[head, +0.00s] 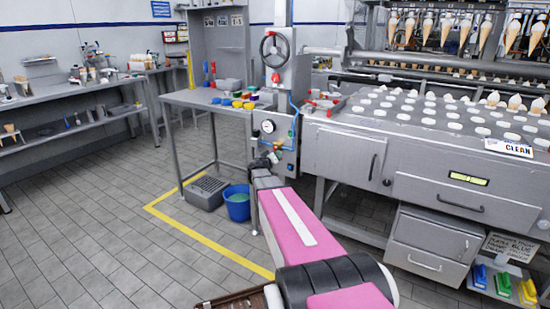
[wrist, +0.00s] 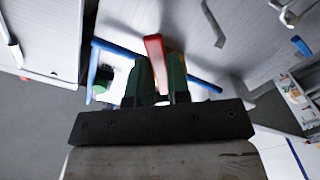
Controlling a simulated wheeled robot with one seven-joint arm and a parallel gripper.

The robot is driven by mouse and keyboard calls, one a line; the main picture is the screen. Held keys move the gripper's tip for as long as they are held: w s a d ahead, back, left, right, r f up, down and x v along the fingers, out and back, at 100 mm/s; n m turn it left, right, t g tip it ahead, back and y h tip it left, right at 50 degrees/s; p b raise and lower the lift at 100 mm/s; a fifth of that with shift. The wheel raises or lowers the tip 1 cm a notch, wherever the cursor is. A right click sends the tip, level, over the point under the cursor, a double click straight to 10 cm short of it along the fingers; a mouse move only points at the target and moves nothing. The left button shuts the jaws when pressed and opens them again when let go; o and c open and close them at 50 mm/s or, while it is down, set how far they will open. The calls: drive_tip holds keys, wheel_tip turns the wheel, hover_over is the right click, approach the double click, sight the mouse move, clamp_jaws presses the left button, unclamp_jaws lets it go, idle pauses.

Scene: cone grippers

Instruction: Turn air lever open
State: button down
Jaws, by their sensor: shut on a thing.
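The air lever's red handle (wrist: 154,48) shows in the wrist view between the two dark green fingers of my gripper (wrist: 160,80). The fingers are shut on it, and its end sticks out past them. A blue pipe (wrist: 203,85) runs slantwise behind the handle and fingers. In the head view my pink arm reaches to the grey control panel, with my gripper (head: 272,152) just below the round gauge (head: 267,126). The lever cannot be made out there, as my gripper hides it. The lever's base is hidden in the wrist view too.
A grey work table (head: 205,100) stands left of the panel. A blue bucket (head: 237,205) and a grey crate (head: 207,193) sit on the floor beneath. The steel cone machine (head: 350,160) with drawers stands close on the right. The tiled floor at left is clear.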

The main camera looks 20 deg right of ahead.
drive_tip(key=shift+s+d+r+n, duration=0.15)
drive_tip(key=shift+r+n, duration=0.25)
drive_tip(key=shift+n, duration=1.25)
drive_tip(key=shift+s+d+r+n, duration=0.15)
drive_tip(key=shift+r+n, duration=0.3)
drive_tip(key=shift+n, duration=1.25)
drive_tip(key=shift+s+d+r+n, duration=0.15)
drive_tip(key=shift+r+n, duration=0.25)
drive_tip(key=shift+n, duration=1.25)
drive_tip(key=shift+a, duration=0.1)
drive_tip(key=c, duration=1.1)
unclamp_jaws()
drive_tip(key=v, duration=1.1)
